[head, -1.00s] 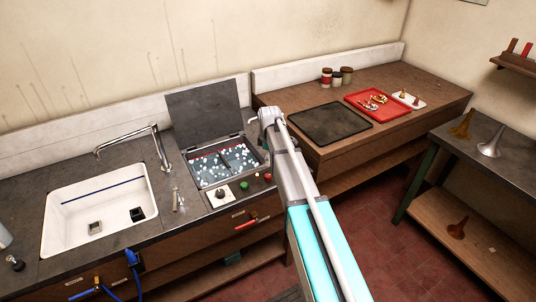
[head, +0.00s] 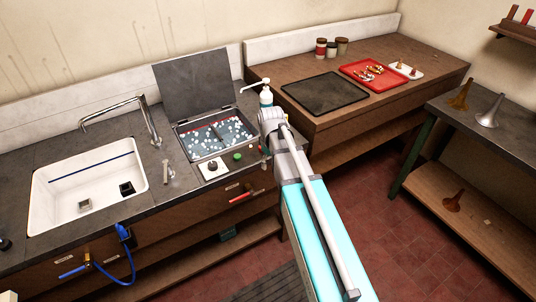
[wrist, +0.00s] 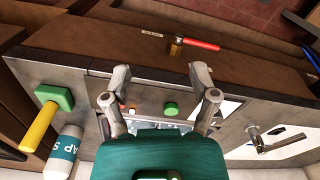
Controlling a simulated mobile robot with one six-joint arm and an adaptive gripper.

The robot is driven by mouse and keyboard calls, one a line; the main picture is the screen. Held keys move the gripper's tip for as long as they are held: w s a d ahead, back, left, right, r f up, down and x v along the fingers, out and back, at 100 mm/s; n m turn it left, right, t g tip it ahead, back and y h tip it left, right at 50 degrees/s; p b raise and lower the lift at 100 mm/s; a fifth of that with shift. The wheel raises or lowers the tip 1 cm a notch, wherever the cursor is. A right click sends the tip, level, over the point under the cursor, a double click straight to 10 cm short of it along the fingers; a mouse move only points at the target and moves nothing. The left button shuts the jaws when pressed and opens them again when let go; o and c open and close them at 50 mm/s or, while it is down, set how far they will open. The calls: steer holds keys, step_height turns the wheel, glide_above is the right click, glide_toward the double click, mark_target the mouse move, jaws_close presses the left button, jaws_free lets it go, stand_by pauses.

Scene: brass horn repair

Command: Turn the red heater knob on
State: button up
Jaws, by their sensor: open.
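My gripper (wrist: 160,88) is open and empty in the wrist view, its two fingers spread above the front strip of the counter. A small orange-red spot (wrist: 131,111) shows between the fingers, close to the left one; it appears to be the red heater knob, partly covered. A green knob (wrist: 171,109) is right of it, also between the fingers; it also shows in the head view (head: 238,156). In the head view my gripper's end hides the red knob. I cannot tell whether a finger touches it.
A tank of bubbly liquid (head: 218,135) with its lid up is behind the knobs, with a black dial (head: 212,166) nearby. A soap bottle (wrist: 66,150) and a yellow-handled green tool (wrist: 45,115) are close to my gripper. A red-handled valve (wrist: 197,44) is on the front.

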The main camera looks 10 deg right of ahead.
steer(key=s+f+m+b, duration=0.2)
steer(key=s+f+m, duration=0.1)
steer(key=s, duration=0.4)
steer(key=s+f+m+b, duration=0.3)
steer(key=s+m, duration=0.1)
steer(key=s, duration=0.3)
steer(key=shift+s+b, duration=0.35)
stand_by(1.2)
